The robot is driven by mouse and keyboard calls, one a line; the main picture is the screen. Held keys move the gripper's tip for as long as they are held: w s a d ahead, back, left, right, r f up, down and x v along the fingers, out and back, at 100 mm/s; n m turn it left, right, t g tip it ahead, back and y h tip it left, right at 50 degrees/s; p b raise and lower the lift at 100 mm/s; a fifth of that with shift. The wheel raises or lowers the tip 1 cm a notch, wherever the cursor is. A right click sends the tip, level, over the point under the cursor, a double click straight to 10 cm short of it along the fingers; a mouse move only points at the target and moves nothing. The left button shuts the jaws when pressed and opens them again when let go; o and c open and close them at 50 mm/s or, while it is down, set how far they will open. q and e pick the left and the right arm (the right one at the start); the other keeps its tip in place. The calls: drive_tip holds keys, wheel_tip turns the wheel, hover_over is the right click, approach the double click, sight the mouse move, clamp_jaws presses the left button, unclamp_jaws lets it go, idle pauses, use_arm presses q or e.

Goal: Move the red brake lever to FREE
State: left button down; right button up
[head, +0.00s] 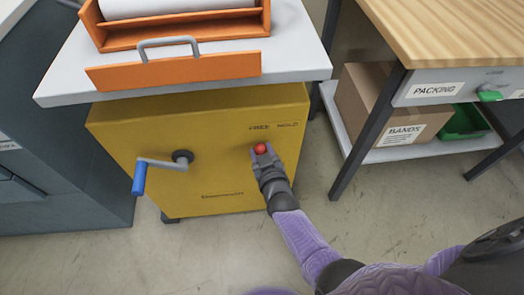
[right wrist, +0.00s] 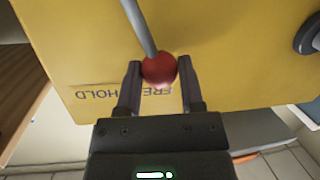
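The red knob (head: 261,148) of the brake lever is on the front of the yellow cabinet (head: 220,140), below the FREE label (head: 259,127) and left of the HOLD label (head: 287,125). In the right wrist view the knob (right wrist: 159,69) is at the end of a grey rod (right wrist: 139,25), which slants to the upper left; the labels there are upside down. My right gripper (head: 262,152) is at the knob; in the right wrist view its two fingertips (right wrist: 160,76) flank the knob closely and appear to touch both sides. My left gripper is not in view.
A crank with a blue handle (head: 139,178) sticks out left of the lever. An orange guard (head: 175,70) with a grey handle lies above, on the pale top. A packing bench (head: 450,40) stands at right, with a cardboard box (head: 385,105) and a green bin (head: 463,122) below.

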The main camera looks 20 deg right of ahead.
drive_tip(key=o, duration=0.4)
drive_tip(key=shift+a+f, duration=0.1)
drive_tip(key=shift+o, duration=0.2)
drive_tip(key=p+v, duration=0.5)
drive_tip(key=v, duration=0.5)
